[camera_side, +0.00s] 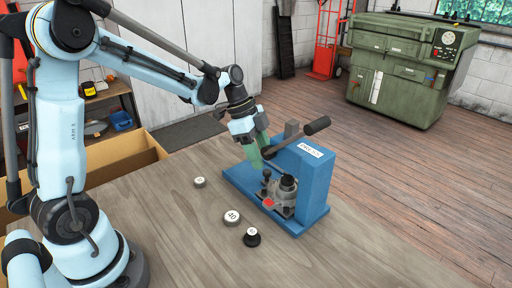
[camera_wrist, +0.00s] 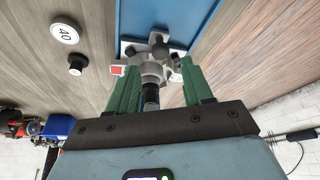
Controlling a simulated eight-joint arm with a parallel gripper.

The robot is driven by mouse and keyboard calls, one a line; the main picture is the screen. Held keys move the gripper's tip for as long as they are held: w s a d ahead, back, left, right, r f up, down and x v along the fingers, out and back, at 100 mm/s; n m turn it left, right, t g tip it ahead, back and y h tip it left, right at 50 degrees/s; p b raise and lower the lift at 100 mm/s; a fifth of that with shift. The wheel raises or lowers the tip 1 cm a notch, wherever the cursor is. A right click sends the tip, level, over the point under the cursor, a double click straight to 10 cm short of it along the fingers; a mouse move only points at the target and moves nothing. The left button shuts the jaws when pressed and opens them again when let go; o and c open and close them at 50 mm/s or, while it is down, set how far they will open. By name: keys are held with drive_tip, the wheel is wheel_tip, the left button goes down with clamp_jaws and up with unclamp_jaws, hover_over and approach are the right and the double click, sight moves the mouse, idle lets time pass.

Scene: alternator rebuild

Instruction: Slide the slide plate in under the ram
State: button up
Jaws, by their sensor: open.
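The blue press (camera_side: 300,172) stands on the bench with a black-ended lever at its top. At its front, low on the blue base, sits a grey metal assembly (camera_side: 284,205) with a red spot; it also shows in the wrist view (camera_wrist: 158,47). I cannot clearly separate the slide plate from this assembly, and I cannot make out the ram. A small black knob (camera_side: 266,173) stands at the assembly's left. My gripper (camera_side: 262,158) is open, its green fingers pointing down just above that knob. In the wrist view, a black-ended grey post (camera_wrist: 151,92) shows between the fingers, apart from both.
The lever (camera_side: 301,135) reaches out close beside my gripper. The front of the bench is clear.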

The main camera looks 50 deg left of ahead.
drive_tip(key=v, duration=0.8)
drive_tip(key=shift+r, duration=0.2)
drive_tip(key=shift+s+d, duration=0.1)
drive_tip(key=s+d+f+n+t+y, duration=0.2)
drive_tip(key=s+d+n+t+y, duration=0.2)
drive_tip(key=s+n, duration=0.6)
drive_tip(key=d+n+t, duration=0.1)
drive_tip(key=n, duration=0.1)
drive_tip(key=shift+s+d+f+n, duration=0.2)
drive_tip(key=shift+s+n, duration=0.05)
drive_tip(key=shift+n, duration=0.15)
